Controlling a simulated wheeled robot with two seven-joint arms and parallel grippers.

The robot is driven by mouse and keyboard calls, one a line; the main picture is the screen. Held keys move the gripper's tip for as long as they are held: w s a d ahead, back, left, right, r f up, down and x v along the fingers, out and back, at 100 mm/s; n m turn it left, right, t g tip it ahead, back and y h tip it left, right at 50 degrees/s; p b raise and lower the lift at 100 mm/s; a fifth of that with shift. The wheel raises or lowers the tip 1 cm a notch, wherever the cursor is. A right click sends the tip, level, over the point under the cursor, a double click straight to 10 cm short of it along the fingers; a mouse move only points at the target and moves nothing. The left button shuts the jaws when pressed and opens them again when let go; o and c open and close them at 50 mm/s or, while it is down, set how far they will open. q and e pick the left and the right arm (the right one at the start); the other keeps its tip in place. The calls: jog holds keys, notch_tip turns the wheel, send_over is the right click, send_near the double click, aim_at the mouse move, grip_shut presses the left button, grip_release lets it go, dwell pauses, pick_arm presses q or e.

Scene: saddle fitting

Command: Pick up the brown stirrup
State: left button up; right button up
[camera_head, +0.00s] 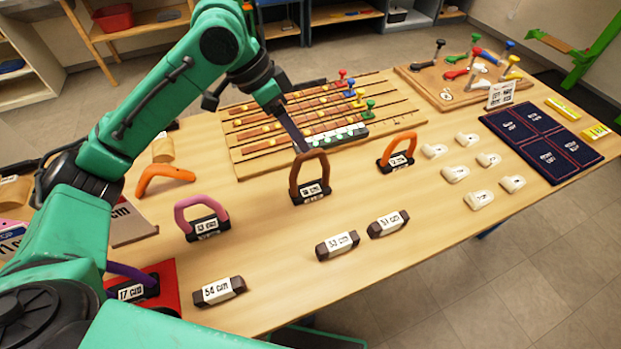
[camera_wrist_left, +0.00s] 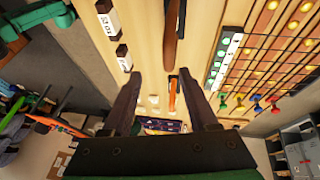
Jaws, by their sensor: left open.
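The brown stirrup (camera_head: 311,173) stands upright in a dark labelled holder (camera_head: 311,193) near the middle of the table in the head view. In the left wrist view the brown stirrup (camera_wrist_left: 171,38) shows edge-on at the top, ahead of the fingertips and a little right of centre. My left gripper (camera_head: 313,117) is open and empty, with one dark finger reaching down close behind the stirrup's top in the head view. Its two fingers are spread wide in the left wrist view (camera_wrist_left: 160,74), and the stirrup is not held. My right gripper is not in view.
An orange stirrup (camera_head: 398,150) stands to the right and a pink one (camera_head: 190,211) to the left. Empty-looking labelled holders (camera_head: 337,244) sit in front. A slotted board with coloured pegs (camera_head: 250,151) lies behind. White pieces (camera_head: 455,174) and a dark blue mat (camera_head: 545,143) are at right.

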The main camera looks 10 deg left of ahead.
aim_at(312, 151)
pick_arm(q)
jog(key=f, duration=0.1)
jog(key=w+d+f, duration=0.1)
jog(key=shift+f, duration=0.4)
jog(key=x, duration=0.2)
jog(key=p+x, duration=0.1)
jog(key=x, duration=0.1)
jog(key=shift+w+f, duration=0.25)
jog(key=shift+w, duration=0.15)
jog(key=shift+d+f, duration=0.15)
jog(key=shift+f, duration=0.15)
grip_shut()
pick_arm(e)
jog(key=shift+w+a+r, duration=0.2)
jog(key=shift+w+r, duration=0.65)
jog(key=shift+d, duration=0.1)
